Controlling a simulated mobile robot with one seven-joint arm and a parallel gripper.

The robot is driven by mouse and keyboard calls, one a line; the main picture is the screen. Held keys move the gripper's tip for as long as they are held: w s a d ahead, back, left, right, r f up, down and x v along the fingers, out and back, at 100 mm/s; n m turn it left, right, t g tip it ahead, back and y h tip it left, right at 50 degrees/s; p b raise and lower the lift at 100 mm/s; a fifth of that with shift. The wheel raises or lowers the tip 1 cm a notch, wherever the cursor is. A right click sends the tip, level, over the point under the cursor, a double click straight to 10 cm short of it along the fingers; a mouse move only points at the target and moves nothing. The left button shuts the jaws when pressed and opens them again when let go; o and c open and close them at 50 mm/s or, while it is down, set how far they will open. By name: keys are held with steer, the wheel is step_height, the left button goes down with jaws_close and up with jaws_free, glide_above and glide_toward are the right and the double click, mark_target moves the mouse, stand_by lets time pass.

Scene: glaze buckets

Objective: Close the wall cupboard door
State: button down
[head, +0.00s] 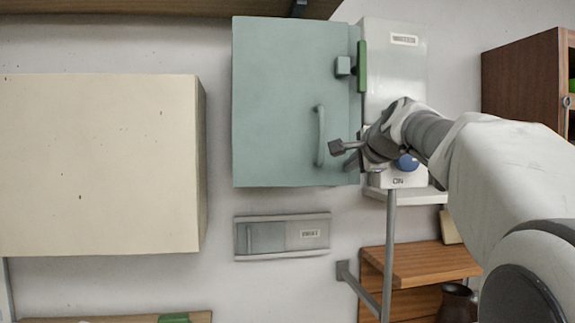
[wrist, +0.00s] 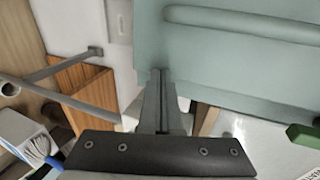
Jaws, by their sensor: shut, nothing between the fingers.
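The wall cupboard's door (head: 277,100) is a flat grey-green panel with a vertical bar handle (head: 320,136) near its right side. A narrow strip shows along its right edge; I cannot tell how far the door stands open. The panel (wrist: 240,65) and its handle (wrist: 240,22) also fill the upper right of the wrist view. My gripper (head: 337,147) is shut and empty, right of the handle by the door's lower right part. In the wrist view its fingertips (wrist: 160,76) are at the panel's edge; contact is unclear.
A grey block with a green bar (head: 361,67) sits at the door's upper right. Behind my wrist is a white box (head: 392,70) with a blue knob (head: 406,162). A cream cupboard (head: 95,165) is at left, a wooden shelf (head: 425,262) at lower right.

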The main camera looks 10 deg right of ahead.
steer(key=w+n+y, duration=0.1)
steer(key=n+y, duration=0.1)
steer(key=shift+w+d+r+y+b, duration=0.15)
steer(key=shift+w+r+y+b, duration=0.1)
steer(key=shift+w+y+b, duration=0.15)
steer(key=shift+r, duration=0.2)
steer(key=shift+s+f, duration=0.1)
steer(key=shift+s, duration=0.05)
